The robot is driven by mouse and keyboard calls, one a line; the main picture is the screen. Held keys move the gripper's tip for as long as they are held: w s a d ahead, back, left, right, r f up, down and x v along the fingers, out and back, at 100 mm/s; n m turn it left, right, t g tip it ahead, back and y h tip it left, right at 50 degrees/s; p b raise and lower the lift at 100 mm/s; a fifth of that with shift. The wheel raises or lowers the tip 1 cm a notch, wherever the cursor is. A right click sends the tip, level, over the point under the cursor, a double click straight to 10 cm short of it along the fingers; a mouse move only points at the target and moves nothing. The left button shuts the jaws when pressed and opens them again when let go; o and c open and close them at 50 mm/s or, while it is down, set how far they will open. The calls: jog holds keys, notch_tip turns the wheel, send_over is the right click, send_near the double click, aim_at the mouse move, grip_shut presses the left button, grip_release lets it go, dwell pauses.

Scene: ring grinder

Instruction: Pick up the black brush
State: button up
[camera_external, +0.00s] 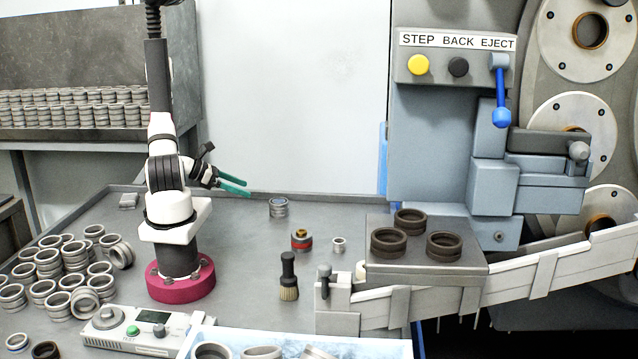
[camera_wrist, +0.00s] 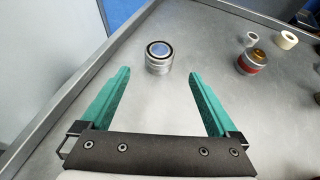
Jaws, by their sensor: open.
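The black brush (camera_external: 288,277) stands upright on the grey table in the external view, black handle up and pale bristles down. It is left of the chute's end. My gripper (camera_external: 248,187) has green fingers and is raised over the back of the table, behind and left of the brush. In the wrist view my gripper (camera_wrist: 160,84) is open and empty, its two green fingers spread apart. A dark edge at the right of the wrist view may be the brush, but I cannot tell.
A silver cylinder (camera_external: 279,207) (camera_wrist: 159,58) stands beyond my fingers. A red-banded part (camera_external: 301,240) (camera_wrist: 252,62) and a small pale ring (camera_external: 339,245) stand behind the brush. Several metal rings (camera_external: 60,270) lie at left. A control box (camera_external: 135,330) and a blue-white tray (camera_external: 300,340) sit in front.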

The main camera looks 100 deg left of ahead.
jog(key=c, duration=0.3)
jog(key=m+g+h, duration=0.7)
jog(key=m+h, duration=1.1)
jog(key=m, duration=0.1)
send_near(289, 272)
jog(key=shift+y, duration=0.3)
jog(key=x, duration=1.1)
jog(key=shift+d+r, duration=0.1)
jog(key=shift+d, duration=0.2)
jog(key=shift+c, duration=0.2)
